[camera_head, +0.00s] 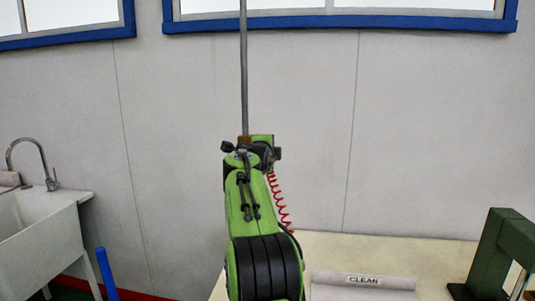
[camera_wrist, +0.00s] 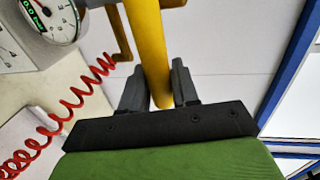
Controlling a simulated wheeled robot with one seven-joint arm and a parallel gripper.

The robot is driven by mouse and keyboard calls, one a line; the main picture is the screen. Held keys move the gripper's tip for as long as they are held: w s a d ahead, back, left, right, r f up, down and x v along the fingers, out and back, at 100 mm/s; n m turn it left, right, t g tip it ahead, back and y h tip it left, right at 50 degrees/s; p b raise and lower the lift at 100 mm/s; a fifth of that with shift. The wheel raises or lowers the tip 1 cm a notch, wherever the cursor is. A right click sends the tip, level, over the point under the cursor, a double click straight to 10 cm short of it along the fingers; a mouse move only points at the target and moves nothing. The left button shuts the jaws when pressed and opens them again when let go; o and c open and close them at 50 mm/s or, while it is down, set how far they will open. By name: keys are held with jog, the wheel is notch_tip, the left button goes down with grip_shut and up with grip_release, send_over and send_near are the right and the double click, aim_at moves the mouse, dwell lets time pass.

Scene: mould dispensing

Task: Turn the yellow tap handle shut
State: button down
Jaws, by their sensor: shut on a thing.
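In the wrist view, the yellow tap handle (camera_wrist: 148,40) is a long yellow bar that runs down from the top edge. Its lower end sits between the two dark fingers of my gripper (camera_wrist: 158,85), which is shut on it. Another yellow part crosses at the top of the picture, and the rest of the tap lies out of frame. In the head view, my green arm hides the handle and the gripper's fingers.
A pressure gauge (camera_wrist: 52,16) and a red coiled hose (camera_wrist: 66,112) show close by in the wrist view. The head view shows a pale table (camera_head: 400,257) with a cloth marked CLEAN (camera_head: 364,288), a green stand (camera_head: 497,250), a grey vertical pole (camera_head: 243,70) and a sink (camera_head: 40,235).

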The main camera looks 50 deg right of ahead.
jog(key=shift+f, duration=0.25)
dwell(0.3)
jog(key=c, duration=1)
grip_release()
jog(key=shift+r, duration=0.1)
jog(key=b+v, duration=0.3)
jog(key=v, duration=1.2)
jog(key=shift+s+a, duration=0.2)
jog(key=shift+a, duration=0.1)
